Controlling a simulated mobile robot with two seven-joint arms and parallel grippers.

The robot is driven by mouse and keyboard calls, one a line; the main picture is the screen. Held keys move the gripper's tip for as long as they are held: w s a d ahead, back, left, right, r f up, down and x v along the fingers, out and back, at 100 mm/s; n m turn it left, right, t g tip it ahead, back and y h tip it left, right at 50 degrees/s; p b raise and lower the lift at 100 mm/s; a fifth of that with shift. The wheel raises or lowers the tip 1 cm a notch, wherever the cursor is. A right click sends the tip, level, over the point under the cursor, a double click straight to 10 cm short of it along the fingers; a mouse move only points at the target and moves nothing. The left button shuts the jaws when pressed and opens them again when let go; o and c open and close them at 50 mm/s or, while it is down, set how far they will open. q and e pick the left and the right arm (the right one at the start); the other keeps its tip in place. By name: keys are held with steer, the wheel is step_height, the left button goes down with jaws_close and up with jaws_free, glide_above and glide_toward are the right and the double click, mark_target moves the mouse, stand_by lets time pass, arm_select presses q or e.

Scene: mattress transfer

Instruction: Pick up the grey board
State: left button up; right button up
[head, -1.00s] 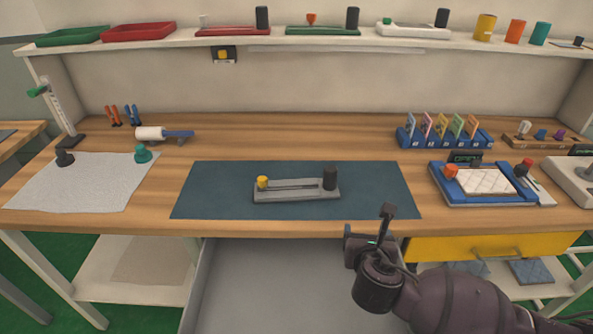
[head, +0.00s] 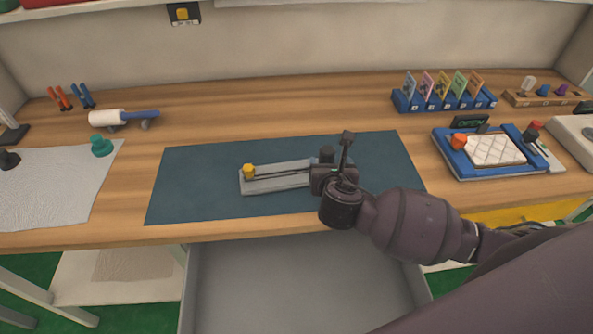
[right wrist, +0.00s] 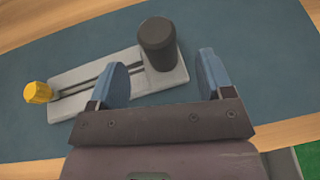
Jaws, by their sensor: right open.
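The grey board (head: 274,179) lies on the dark blue mat (head: 200,185) on the wooden bench. It has a slot along it, a yellow knob (head: 249,171) at its left end and a black cylinder (head: 327,154) at its right end. In the right wrist view the board (right wrist: 75,88), yellow knob (right wrist: 38,92) and black cylinder (right wrist: 158,44) show just beyond the fingers. My right gripper (right wrist: 160,80) is open and empty, its two blue fingers near the cylinder end. In the head view it covers part of the board's right end. My left gripper is not in view.
A blue tray with a white quilted pad (head: 493,150) stands right of the mat. Card holders (head: 443,101) are behind it. A roller (head: 120,118), a teal knob (head: 101,146) and a white sheet (head: 55,180) lie left. An open drawer (head: 290,285) is below the front edge.

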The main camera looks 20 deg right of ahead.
mark_target(328, 159)
steer(key=shift+x, duration=0.9)
steer(key=shift+b+x, duration=0.45)
steer(key=shift+x, duration=1.85)
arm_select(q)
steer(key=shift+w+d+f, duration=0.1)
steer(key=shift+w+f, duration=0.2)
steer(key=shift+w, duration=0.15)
arm_select(e)
steer(key=shift+c, duration=0.2)
